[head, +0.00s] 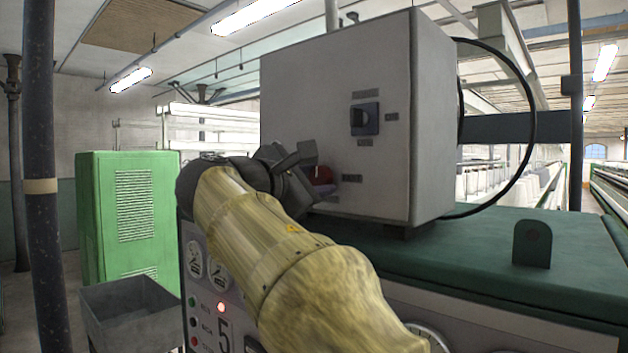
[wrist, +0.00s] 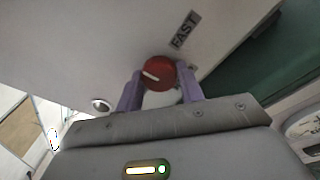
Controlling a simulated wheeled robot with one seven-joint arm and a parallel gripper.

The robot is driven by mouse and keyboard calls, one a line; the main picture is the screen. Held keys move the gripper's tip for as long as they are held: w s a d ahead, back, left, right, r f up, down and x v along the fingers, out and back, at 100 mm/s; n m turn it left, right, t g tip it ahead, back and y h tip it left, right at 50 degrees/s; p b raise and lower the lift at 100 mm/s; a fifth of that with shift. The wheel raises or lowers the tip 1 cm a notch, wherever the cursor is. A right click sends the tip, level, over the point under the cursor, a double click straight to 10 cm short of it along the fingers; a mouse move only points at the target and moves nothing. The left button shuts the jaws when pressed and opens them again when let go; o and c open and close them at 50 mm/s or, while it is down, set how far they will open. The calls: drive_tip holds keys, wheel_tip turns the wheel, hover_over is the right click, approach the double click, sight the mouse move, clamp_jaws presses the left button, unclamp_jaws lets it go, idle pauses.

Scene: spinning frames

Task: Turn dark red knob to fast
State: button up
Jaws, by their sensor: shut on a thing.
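The dark red knob (wrist: 158,74) is on the face of the grey control box (head: 335,90). In the wrist view it sits between the two purple fingers of my gripper (wrist: 160,88), which are shut on it. A white pointer line on the knob slants across its left part. A FAST label (wrist: 185,30) is on the box beyond the knob, up and to the right in the wrist view.
A black switch (head: 365,118) with small labels is higher on the box face. The box stands on a green machine top (head: 480,260). A green cabinet (head: 130,215), a grey bin (head: 130,310) and a dark post (head: 42,180) are at the left.

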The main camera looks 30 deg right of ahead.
drive_tip(key=m+b, duration=0.2)
drive_tip(key=m, duration=0.2)
drive_tip(key=shift+a+f+b, duration=0.1)
drive_tip(key=shift+f+b, duration=0.05)
drive_tip(key=shift+b, duration=0.2)
drive_tip(key=m+h+b, duration=0.1)
drive_tip(key=m+b, duration=0.1)
drive_tip(key=m, duration=0.3)
drive_tip(key=shift+b, duration=0.3)
drive_tip(key=m+b, duration=0.1)
drive_tip(key=m, duration=0.1)
drive_tip(key=m+b, duration=0.1)
drive_tip(key=m, duration=0.2)
drive_tip(key=shift+w+g+h, duration=0.1)
drive_tip(key=shift+g+h, duration=0.2)
drive_tip(key=m+b, duration=0.2)
drive_tip(key=m, duration=0.2)
drive_tip(key=shift+m+g, duration=0.3)
drive_tip(key=shift+m, duration=0.1)
drive_tip(key=o, duration=1)
